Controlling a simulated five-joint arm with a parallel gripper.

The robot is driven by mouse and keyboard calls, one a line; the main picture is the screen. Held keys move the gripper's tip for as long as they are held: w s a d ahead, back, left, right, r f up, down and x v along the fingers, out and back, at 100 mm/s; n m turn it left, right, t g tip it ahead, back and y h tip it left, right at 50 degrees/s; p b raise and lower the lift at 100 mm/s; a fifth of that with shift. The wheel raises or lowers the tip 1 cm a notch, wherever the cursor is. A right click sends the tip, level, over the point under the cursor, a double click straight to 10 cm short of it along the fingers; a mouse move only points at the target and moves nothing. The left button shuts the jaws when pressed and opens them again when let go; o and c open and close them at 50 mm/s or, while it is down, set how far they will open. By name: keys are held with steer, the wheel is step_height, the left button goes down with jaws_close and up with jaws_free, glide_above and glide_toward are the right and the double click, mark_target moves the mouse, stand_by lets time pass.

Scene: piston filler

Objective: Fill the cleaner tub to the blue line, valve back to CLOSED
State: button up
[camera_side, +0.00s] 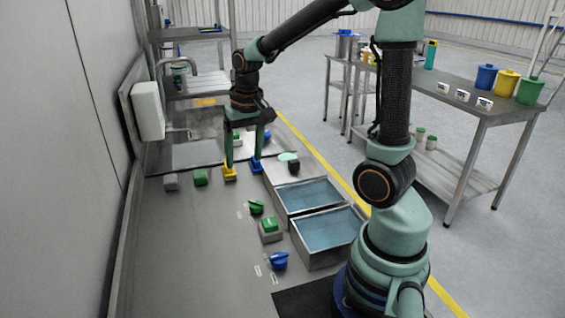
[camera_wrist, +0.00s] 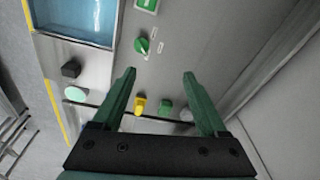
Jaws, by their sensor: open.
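My gripper (camera_side: 243,166) is open and empty over the panel, fingers pointing down. It also shows in the wrist view (camera_wrist: 159,74). A yellow knob (camera_side: 229,173) is by its left fingertip in the side view; I cannot tell whether they touch. The yellow knob (camera_wrist: 139,106) appears between the fingers in the wrist view. A green turn knob (camera_side: 256,207) and a blue turn knob (camera_side: 279,261) stand nearer the camera. I cannot tell which is the valve. Two basins (camera_side: 283,212) hold bluish liquid. The cleaner tub, its blue line and the CLOSED mark cannot be made out.
A green knob (camera_side: 200,177) and a grey knob (camera_side: 171,183) stand left of the yellow one. A black block (camera_side: 293,167) and pale green disc (camera_side: 288,156) are beside the basins. A white wall box (camera_side: 148,111) is at left. The front-left panel is clear.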

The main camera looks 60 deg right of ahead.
mark_target(256, 204)
steer(key=d+f+m, duration=0.1)
steer(key=f, duration=0.5)
steer(key=d+f+g, duration=0.1)
steer(key=d+f, duration=0.1)
steer(key=f, duration=0.3)
steer(key=d+f+m, duration=0.1)
steer(key=d+f, duration=0.1)
steer(key=f, duration=0.4)
steer(key=shift+w+f+m+g, duration=0.3)
steer(key=shift+w+f, duration=0.05)
steer(key=shift+w, duration=0.05)
jaws_close()
